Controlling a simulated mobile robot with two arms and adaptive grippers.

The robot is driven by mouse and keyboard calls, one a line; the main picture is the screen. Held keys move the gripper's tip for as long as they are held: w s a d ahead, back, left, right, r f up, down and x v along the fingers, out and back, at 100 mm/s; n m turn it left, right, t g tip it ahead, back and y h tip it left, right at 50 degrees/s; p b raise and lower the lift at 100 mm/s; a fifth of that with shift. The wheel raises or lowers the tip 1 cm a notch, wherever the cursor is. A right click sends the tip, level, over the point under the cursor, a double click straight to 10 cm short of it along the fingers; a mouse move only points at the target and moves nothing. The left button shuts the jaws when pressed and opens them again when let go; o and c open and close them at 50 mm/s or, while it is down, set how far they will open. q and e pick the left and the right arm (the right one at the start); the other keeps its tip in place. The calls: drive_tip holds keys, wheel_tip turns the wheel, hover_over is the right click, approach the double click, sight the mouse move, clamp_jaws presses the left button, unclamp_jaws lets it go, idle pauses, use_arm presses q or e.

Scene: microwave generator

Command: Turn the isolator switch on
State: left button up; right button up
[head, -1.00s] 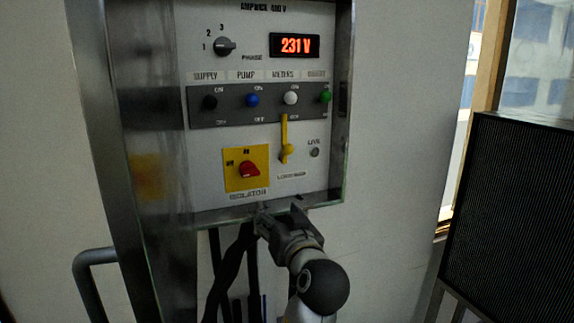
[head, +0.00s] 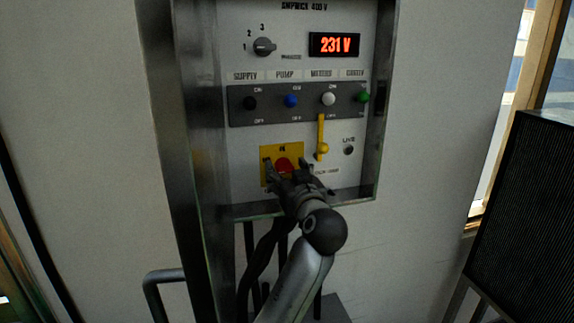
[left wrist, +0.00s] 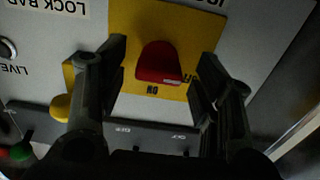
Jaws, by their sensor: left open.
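The red isolator knob (head: 284,164) sits on a yellow plate (head: 266,152) low on the panel. In the head view my left gripper (head: 287,172) is in front of it and hides part of the knob and its label. In the left wrist view the red knob (left wrist: 160,62) lies between my two open fingers (left wrist: 162,55), with a visible gap on both sides. That view is upside down: ON is below the knob and OFF beside its lower right. The knob's pale mark is near OFF. My right gripper is not in view.
A yellow lock bar (head: 321,130) hangs right of the isolator; in the wrist view its yellow end (left wrist: 62,106) is close to one finger. Switches and a 231 V display (head: 334,45) are above. The metal cabinet rim (head: 300,208) stands out below.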

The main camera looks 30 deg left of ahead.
use_arm(q)
drive_tip(key=shift+w+a, duration=0.15)
drive_tip(key=shift+w, duration=0.05)
drive_tip(key=c, duration=1)
